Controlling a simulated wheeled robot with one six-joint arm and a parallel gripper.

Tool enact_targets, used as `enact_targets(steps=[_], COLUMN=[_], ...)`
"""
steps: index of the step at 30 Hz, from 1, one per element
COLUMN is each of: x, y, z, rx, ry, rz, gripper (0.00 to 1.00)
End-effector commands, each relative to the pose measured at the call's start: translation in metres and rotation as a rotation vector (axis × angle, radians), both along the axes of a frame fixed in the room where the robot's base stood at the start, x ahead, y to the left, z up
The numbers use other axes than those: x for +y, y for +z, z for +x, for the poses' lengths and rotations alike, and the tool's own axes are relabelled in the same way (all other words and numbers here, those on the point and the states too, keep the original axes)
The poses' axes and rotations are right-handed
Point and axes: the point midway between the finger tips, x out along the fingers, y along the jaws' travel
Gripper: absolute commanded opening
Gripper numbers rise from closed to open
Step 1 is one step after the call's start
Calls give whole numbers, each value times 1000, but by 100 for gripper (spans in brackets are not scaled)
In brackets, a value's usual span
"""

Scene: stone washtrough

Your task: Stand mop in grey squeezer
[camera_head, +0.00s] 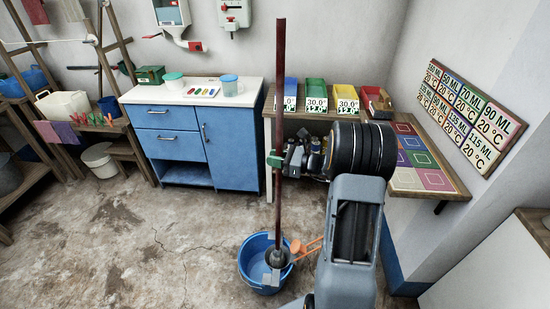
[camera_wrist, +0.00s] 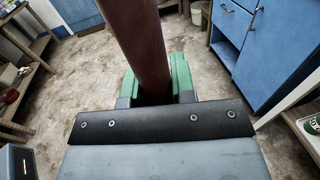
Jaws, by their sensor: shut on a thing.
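The mop's long red-brown handle (camera_head: 279,90) stands nearly upright in the head view. My gripper (camera_head: 275,160) is shut on the handle, its green fingers on either side. In the wrist view the handle (camera_wrist: 140,45) rises between the green fingers of my gripper (camera_wrist: 155,88). The dark grey mop head (camera_head: 277,257) is at the handle's lower end, over or in a blue bucket (camera_head: 246,262) on the floor. Light grey parts (camera_head: 268,273), perhaps the squeezer, show inside the bucket near the mop head. I cannot tell whether the mop head touches or sits in them.
An orange long-handled tool (camera_head: 297,246) is beside the bucket on the right. A blue cabinet (camera_head: 231,150) and a wooden bench (camera_head: 436,198) with colour squares stand behind. Colored bins (camera_head: 316,92) line the bench's back. The stone floor left of the bucket is clear.

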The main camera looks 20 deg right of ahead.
Motion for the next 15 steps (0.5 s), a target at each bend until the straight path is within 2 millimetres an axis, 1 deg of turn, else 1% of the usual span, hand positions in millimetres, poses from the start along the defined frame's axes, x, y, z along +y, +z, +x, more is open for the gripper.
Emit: enact_targets(steps=[7,8,15], x=[0,0,0], y=[-4,-4,-4], z=[0,0,0], rx=[-3,-3,-1], ry=[0,0,0], rz=[0,0,0], gripper=[0,26,49])
